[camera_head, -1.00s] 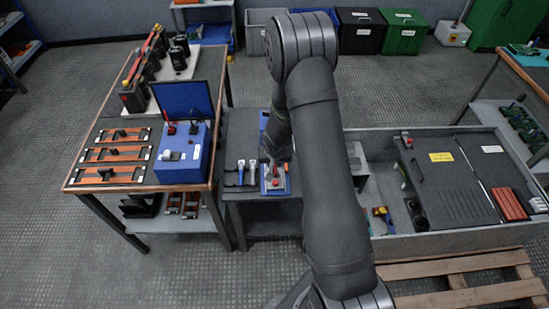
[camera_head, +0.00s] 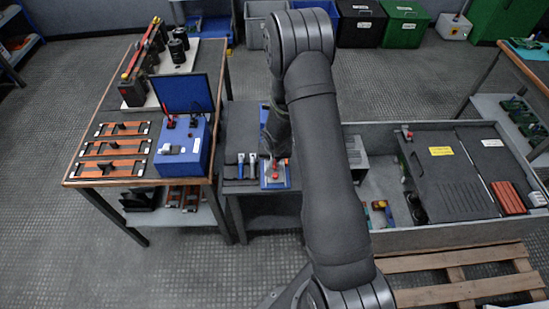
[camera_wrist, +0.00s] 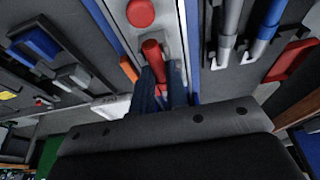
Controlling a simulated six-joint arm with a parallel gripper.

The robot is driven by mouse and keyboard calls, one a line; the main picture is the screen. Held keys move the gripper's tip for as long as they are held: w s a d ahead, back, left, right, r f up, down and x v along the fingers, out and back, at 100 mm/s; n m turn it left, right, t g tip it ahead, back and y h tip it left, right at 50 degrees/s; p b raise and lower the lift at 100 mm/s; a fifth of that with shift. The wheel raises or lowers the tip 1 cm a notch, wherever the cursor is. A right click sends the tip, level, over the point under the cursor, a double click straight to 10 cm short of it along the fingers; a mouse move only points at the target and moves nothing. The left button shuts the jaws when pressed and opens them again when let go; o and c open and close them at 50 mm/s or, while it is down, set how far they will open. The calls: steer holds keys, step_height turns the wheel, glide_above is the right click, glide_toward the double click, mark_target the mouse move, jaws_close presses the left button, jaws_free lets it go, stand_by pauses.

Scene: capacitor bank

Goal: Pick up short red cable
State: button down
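A short red cylindrical piece (camera_wrist: 152,52) stands on a pale metal strip with blue edges in the wrist view. A round red knob (camera_wrist: 140,13) sits just beyond it. I cannot tell whether the red piece is the short red cable. My gripper (camera_wrist: 163,72) has two dark blue fingers close together at the near end of the red piece. Whether they hold it is not clear. In the head view, a blue-edged holder (camera_head: 265,184) with red parts (camera_head: 275,169) lies on the small dark table, and my arm hides most of the gripper.
A blue case (camera_head: 184,148) with an open lid, a red lead (camera_head: 169,112) and a dark lead stands on the left table. Two grey-and-blue tools (camera_head: 246,166) lie left of the holder. A grey crate (camera_head: 440,237) stands to the right. Orange-brown bars (camera_head: 115,148) lie far left.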

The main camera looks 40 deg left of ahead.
steer(key=shift+r, duration=3.55)
